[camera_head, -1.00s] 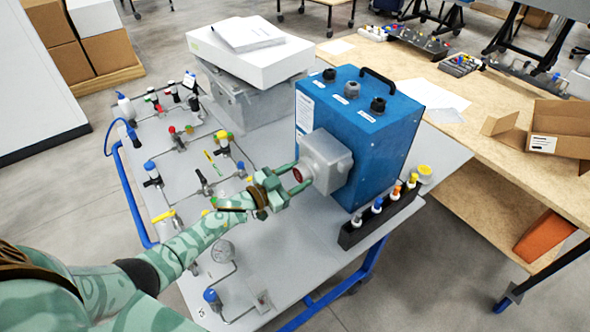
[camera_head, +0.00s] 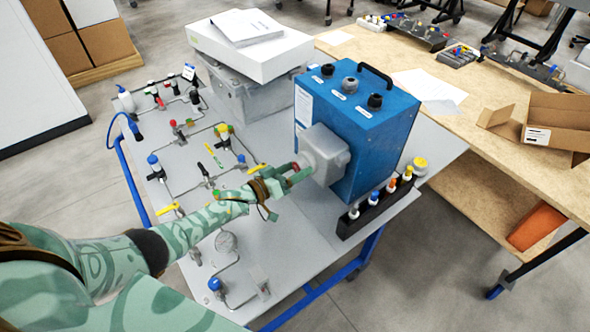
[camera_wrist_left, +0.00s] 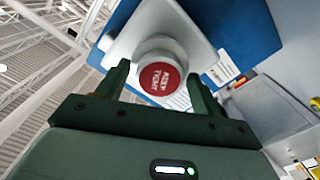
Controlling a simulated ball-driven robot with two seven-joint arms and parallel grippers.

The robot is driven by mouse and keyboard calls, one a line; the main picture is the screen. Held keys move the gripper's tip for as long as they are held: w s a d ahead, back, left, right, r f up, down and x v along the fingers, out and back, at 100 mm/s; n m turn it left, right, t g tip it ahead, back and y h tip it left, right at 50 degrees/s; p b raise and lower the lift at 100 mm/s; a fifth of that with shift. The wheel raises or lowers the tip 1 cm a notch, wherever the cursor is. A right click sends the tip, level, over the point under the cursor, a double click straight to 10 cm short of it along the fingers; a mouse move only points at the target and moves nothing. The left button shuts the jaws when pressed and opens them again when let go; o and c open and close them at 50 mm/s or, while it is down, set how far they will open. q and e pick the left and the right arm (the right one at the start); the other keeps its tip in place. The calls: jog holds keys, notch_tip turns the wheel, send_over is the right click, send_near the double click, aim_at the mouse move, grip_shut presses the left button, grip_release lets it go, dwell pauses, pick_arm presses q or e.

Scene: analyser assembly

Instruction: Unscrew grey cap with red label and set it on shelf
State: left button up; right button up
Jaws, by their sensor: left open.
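The grey cap with a round red label (camera_wrist_left: 162,80) sits on the grey housing (camera_head: 325,157) at the front of the blue analyser box (camera_head: 362,125). In the head view only a bit of the cap's red label (camera_head: 295,166) shows by the fingers. My left gripper (camera_head: 300,174) is open at the cap. In the left wrist view the two fingers (camera_wrist_left: 158,88) stand on either side of the cap, with small gaps that are hard to judge. My right gripper is not in view.
A black rack (camera_head: 372,207) with several small capped bottles stands in front of the analyser. The grey bench panel (camera_head: 285,262) carries pipes and valves to the left. A white box (camera_head: 250,52) sits behind. The wooden table (camera_head: 470,145) is at the right.

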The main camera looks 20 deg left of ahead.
pick_arm(q)
jog(key=m+b, duration=0.1)
jog(key=m, duration=0.2)
jog(key=shift+f+m, duration=0.15)
jog(key=shift+m, duration=0.15)
jog(key=m+b, duration=0.3)
jog(key=m, duration=0.5)
jog(key=shift+f+m, duration=0.15)
jog(key=shift+m, duration=0.15)
jog(key=m+b, duration=0.4)
jog(key=m, duration=0.4)
jog(key=shift+m+b, duration=0.35)
jog(key=shift+m, duration=0.85)
jog(key=shift+r+m, duration=0.35)
jog(key=shift+m, duration=0.25)
